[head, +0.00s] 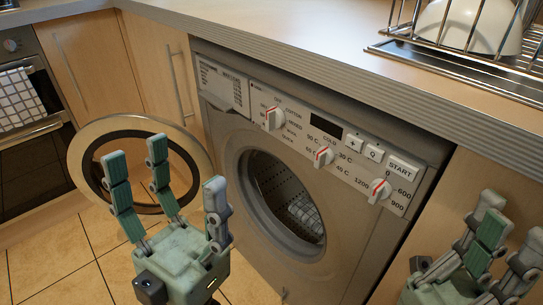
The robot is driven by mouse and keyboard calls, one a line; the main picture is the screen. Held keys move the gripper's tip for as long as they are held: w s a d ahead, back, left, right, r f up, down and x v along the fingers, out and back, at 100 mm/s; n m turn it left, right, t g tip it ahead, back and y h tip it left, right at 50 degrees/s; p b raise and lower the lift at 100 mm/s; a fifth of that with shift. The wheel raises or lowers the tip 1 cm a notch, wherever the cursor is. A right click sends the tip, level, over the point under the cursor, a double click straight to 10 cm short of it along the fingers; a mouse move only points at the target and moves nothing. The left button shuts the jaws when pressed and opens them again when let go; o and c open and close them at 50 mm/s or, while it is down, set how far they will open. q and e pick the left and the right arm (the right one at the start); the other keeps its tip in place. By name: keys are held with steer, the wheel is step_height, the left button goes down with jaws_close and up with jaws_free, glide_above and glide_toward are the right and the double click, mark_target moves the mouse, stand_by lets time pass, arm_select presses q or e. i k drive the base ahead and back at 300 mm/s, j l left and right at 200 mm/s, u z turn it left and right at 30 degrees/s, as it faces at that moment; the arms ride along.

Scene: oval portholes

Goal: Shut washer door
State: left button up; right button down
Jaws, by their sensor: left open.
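The washer (347,207) stands under the counter, facing me. Its round door (188,143), a pale ring with a dark inner rim, stands wide open to the left of the opening. The drum opening (284,203) shows a checked cloth inside. My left gripper (178,172) is open and empty, with its fingers pointing up in front of the door. Its fingers hide part of the door ring; whether they touch it I cannot tell. My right gripper (487,240) is at the lower right, partly cut off by the frame, in front of the cabinet beside the washer.
The counter (270,37) overhangs the washer, with a metal dish rack (470,48) at the right. An oven (35,125) with a checked towel (17,97) is at the left. Wooden cabinets (88,62) stand behind the door. Tiled floor (85,250) lies clear at lower left.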

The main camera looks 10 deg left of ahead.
mark_target(87, 173)
steer(key=j, duration=0.7)
steer(key=i+j+u, duration=0.1)
steer(key=j, duration=0.6)
steer(key=i+j, duration=0.1)
steer(key=j, duration=0.65)
steer(key=k+u, duration=0.05)
